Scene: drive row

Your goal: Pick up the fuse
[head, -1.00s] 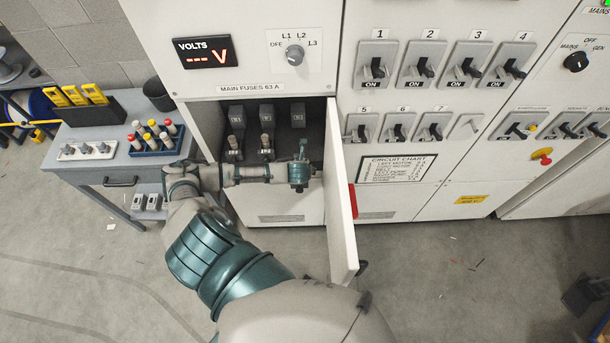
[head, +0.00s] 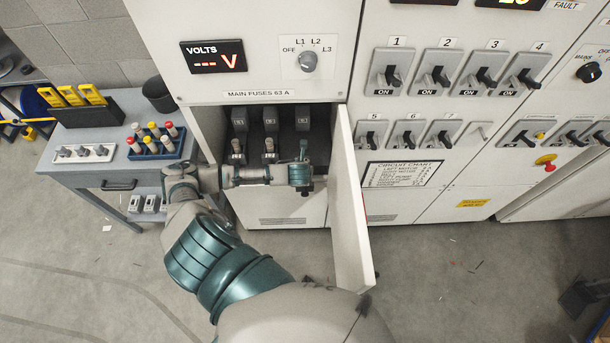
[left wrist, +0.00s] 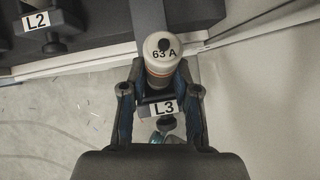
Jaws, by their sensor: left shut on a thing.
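A pale cylindrical fuse marked 63 A (left wrist: 160,48), with a dark centre and an orange band, stands end-on in the left wrist view. My left gripper (left wrist: 161,85) is shut on it, one finger on each side. An L3 label (left wrist: 163,108) shows between the fingers. In the head view my left gripper (head: 303,166) is at the right side of the open main fuse compartment, by its door. There the fuse in it is too small to make out. Two other fuse holders (head: 237,150) (head: 269,150) stand to its left. My right gripper is out of view.
The open compartment door (head: 350,210) stands close to the right of my left gripper. A grey bench (head: 110,170) at left carries a blue rack (head: 155,150) of coloured fuses and a black cup (head: 158,95). The switch panel (head: 460,100) is at right.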

